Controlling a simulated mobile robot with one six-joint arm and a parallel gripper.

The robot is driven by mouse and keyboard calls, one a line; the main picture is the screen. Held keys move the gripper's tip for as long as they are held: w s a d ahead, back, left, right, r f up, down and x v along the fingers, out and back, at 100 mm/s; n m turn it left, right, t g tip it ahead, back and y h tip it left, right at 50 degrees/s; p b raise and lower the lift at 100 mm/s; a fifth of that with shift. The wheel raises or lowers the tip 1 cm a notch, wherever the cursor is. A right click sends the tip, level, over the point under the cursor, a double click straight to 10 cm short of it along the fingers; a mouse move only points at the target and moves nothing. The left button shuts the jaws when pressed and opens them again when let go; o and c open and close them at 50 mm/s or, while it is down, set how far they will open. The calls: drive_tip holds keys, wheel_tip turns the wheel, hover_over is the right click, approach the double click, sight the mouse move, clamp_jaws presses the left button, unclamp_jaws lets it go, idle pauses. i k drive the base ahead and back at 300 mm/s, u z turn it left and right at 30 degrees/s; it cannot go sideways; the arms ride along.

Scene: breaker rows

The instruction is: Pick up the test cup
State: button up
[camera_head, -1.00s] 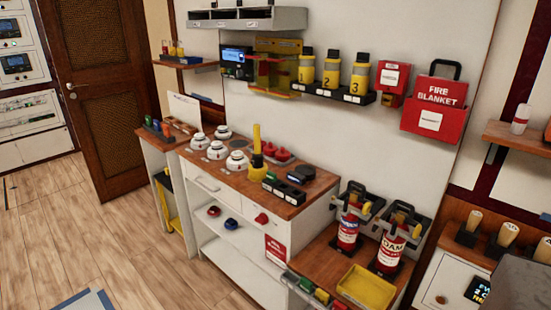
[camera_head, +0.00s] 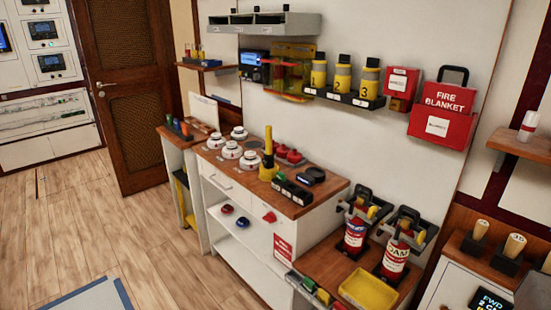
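My gripper is not in view.
Red pieces (camera_head: 289,155) and a dark round puck (camera_head: 314,174) sit close behind and right of the yellow piece. Two red extinguishers (camera_head: 355,235) and a yellow tray (camera_head: 368,290) stand on the lower counter. Open wooden floor (camera_head: 150,240) lies in front.

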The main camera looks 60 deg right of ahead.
sight(269, 169)
drive_tip(key=u, duration=0.1)
drive_tip(key=i, duration=0.95)
drive_tip(key=z, duration=0.05)
